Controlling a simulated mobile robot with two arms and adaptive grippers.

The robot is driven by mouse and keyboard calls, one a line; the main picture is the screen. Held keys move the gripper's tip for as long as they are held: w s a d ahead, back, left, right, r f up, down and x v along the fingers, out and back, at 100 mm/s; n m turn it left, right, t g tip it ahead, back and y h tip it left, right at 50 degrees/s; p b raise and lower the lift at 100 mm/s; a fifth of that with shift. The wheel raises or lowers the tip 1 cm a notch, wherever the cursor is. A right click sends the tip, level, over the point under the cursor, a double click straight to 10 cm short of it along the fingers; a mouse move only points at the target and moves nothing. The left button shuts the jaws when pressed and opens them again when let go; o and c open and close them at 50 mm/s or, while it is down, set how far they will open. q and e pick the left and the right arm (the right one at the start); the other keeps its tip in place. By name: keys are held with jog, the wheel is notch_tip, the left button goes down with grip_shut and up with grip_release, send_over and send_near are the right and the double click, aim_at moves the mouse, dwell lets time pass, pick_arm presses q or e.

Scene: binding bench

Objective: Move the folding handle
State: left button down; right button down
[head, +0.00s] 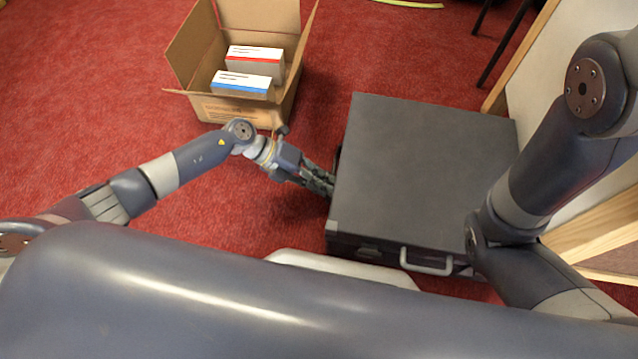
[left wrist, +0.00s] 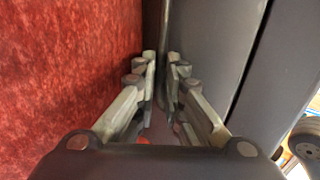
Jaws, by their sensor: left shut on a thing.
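A large dark grey case (head: 430,170) lies flat on the red carpet, its side filling the right of the left wrist view (left wrist: 215,40). My left gripper (head: 332,183) is at the case's left side. In the left wrist view its fingers (left wrist: 163,68) are closed on a thin dark part, which looks like the folding handle (head: 337,158) on that side. Most of this handle is hidden by the fingers and the case edge, so its angle cannot be told. A silver handle (head: 428,263) sticks out at the case's front. My right gripper is out of view.
An open cardboard box (head: 240,110) with two white packs, one red-striped (head: 254,55) and one blue-striped (head: 242,83), stands behind my left forearm. A wooden-edged panel (head: 520,55) stands right of the case.

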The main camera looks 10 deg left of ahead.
pick_arm(q)
jog(key=shift+d+f+h+b, duration=0.15)
jog(key=shift+f+h+b, duration=0.05)
jog(key=shift+h+b, duration=0.25)
jog(key=shift+s, duration=0.1)
jog(key=c, duration=1.7)
grip_release()
jog(key=shift+r, duration=0.1)
jog(key=v, duration=0.8)
